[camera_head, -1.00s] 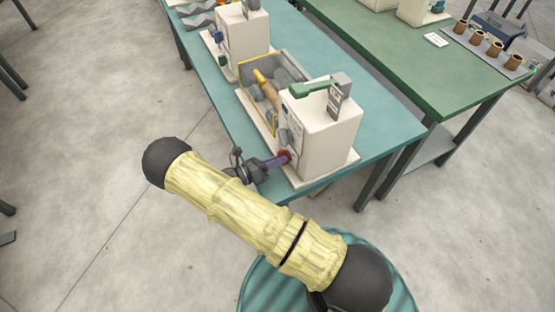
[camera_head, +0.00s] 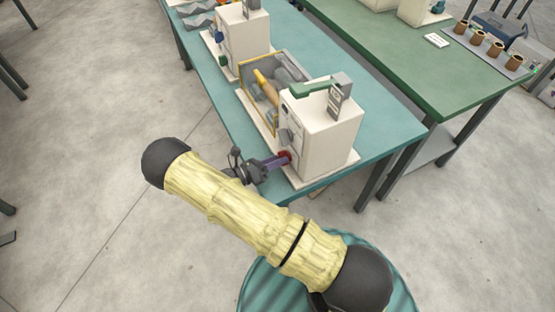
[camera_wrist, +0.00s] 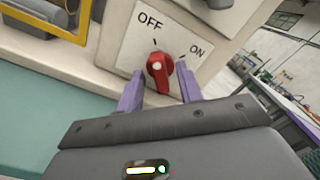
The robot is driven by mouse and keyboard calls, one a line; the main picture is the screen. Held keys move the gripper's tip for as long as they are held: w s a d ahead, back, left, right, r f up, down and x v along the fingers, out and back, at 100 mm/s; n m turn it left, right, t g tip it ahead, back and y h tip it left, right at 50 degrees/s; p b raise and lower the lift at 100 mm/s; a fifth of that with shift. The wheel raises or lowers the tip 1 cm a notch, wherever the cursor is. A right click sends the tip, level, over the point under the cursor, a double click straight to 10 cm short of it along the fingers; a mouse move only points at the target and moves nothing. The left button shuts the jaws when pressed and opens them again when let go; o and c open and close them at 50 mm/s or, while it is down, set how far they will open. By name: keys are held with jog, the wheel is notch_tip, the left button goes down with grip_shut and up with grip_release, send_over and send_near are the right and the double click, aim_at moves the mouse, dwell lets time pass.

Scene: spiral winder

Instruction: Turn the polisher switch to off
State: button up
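The polisher (camera_head: 330,140) is a cream box-shaped machine at the near end of the teal table. Its red switch knob (camera_wrist: 160,72) sits on a white plate (camera_wrist: 185,28) marked OFF at upper left and ON at right. The knob has a white dot and stands roughly upright in the wrist view; its exact setting is hard to tell. My gripper (camera_wrist: 159,72) has its two purple fingers on either side of the knob, with narrow gaps showing. In the head view my gripper (camera_head: 277,162) is at the polisher's left side, partly hiding the red switch.
A yellow-framed guard (camera_head: 258,103) stands beside the polisher, and its edge shows at upper left in the wrist view. A similar cream machine (camera_head: 243,40) is farther along the teal table (camera_head: 385,130). A green table (camera_head: 400,50) is to the right.

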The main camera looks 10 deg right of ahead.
jog(key=b+v, duration=0.4)
jog(key=v, duration=1.3)
jog(key=s+d+r+m+g+y+p, duration=0.1)
jog(key=s+d+r+m+y, duration=0.3)
jog(key=d+r+m+y, duration=0.4)
jog(key=s+d+r+m+g+y+p, duration=0.1)
jog(key=s+d+r+m+y, duration=0.4)
jog(key=m, duration=1.6)
jog(key=shift+s+d+r+y, duration=0.25)
jog(key=shift+d+r+y, duration=1.95)
jog(key=shift+d+r, duration=1.15)
jog(key=shift+d+f, duration=0.35)
